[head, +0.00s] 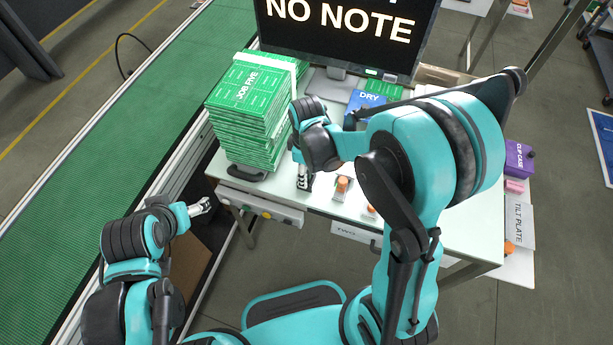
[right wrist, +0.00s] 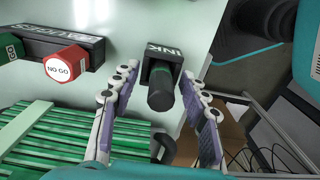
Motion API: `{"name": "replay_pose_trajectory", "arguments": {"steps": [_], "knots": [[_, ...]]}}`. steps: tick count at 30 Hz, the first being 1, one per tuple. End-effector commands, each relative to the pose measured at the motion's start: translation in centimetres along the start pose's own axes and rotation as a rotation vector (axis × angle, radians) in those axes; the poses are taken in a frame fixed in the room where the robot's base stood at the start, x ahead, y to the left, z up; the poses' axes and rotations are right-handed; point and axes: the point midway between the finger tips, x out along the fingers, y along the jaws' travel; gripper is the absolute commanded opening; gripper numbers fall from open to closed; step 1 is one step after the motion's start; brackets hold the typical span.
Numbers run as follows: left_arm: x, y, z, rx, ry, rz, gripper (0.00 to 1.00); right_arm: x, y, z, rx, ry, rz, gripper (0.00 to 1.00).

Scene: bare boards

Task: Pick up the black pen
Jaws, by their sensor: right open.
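In the right wrist view a dark cylinder (right wrist: 161,92), apparently the black pen, stands in a black block (right wrist: 163,66) marked INK. My right gripper (right wrist: 160,108) is open, with one row of finger links on each side of the cylinder and gaps between. In the head view my right gripper (head: 304,180) points down over the table, just right of the stack of green boards (head: 250,110); the pen cannot be made out there. My left gripper (head: 201,206) is away from the table, at its left front, and its jaw opening is unclear.
A red NO GO knob (right wrist: 66,66) and a green GO one sit by a black holder. Green boards (right wrist: 60,140) lie close to the right gripper. A monitor (head: 340,30) and a blue DRY box (head: 367,101) stand behind. Small orange-and-white items (head: 342,187) stand at the table front.

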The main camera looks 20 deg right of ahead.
Motion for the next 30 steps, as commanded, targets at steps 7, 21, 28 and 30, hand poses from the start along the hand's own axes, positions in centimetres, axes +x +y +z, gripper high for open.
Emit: {"name": "replay_pose_trajectory", "arguments": {"steps": [7, 21, 28, 30], "knots": [[-0.1, 0.0, -0.1, 0.0, 0.0, 0.0, 0.77, -0.1, 0.0, 0.0, 0.0, 0.0, 0.0, 0.26], [-0.1, 0.0, -0.1, 0.0, 0.0, 0.0, 0.77, -0.2, 0.0, 0.0, 0.0, 0.0, 0.0, 0.0], [-1.0, 0.0, -0.7, 0.0, 0.0, 0.0, 0.77, -2.4, 0.0, 0.0, 0.0, 0.0, 0.0, 0.0], [-1.5, 0.0, -1.1, 0.0, 0.0, 0.0, 0.77, -3.7, 0.0, 0.0, 0.0, 0.0, 0.0, 0.0]]}}
